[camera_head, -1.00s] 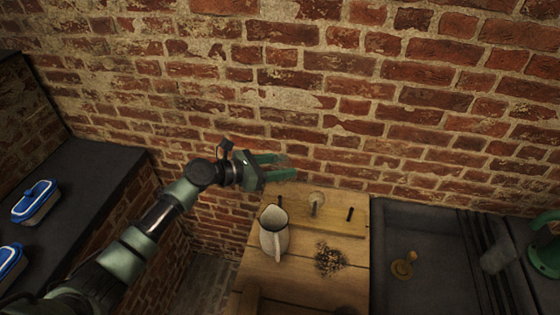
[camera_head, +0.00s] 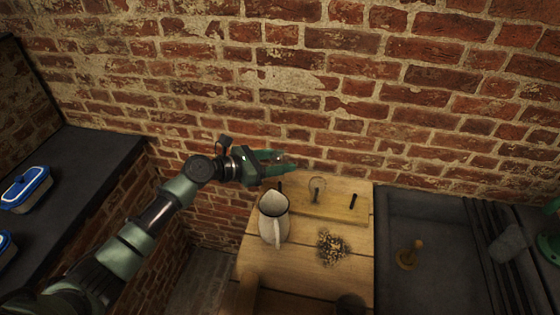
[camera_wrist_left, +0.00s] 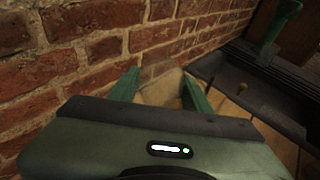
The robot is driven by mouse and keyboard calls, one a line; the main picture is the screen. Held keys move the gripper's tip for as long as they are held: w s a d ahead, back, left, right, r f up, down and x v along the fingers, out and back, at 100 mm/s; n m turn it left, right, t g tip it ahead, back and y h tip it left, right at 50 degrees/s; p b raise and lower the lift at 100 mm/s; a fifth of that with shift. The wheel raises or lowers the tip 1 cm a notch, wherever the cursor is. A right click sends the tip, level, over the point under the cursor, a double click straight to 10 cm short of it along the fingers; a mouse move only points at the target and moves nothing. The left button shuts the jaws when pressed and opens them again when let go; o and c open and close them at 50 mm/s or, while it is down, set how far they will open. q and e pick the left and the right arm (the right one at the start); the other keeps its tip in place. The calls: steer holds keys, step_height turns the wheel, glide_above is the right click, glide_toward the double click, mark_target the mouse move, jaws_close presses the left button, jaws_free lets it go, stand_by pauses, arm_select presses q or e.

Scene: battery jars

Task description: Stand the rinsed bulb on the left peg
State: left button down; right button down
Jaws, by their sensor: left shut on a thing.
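My left gripper (camera_head: 282,162) is shut on a clear glass bulb (camera_wrist_left: 160,86), which shows only faintly between the fingers. It is in the air at the back left of the wooden table, above and close to the left peg (camera_head: 280,187). That dark peg stands at the left end of the wooden peg board (camera_head: 332,207). Another clear bulb (camera_head: 317,184) stands upright at the middle of the board. The right peg (camera_head: 353,200) is bare. The gap between the held bulb and the left peg is hard to judge.
A white enamel jug (camera_head: 273,217) stands just in front of the left peg. A pile of small bits (camera_head: 332,246) lies beside it. A dark sink (camera_head: 395,215) with a wooden-handled thing (camera_head: 409,255) is on the right. The brick wall is close behind the gripper.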

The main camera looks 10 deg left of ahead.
mark_target(280, 182)
arm_select(q)
steer(key=shift+f+b, duration=2.05)
steer(key=shift+f, duration=1.35)
steer(key=shift+f+b, duration=0.4)
steer(key=shift+f, duration=0.25)
steer(key=c, duration=0.6)
jaws_free()
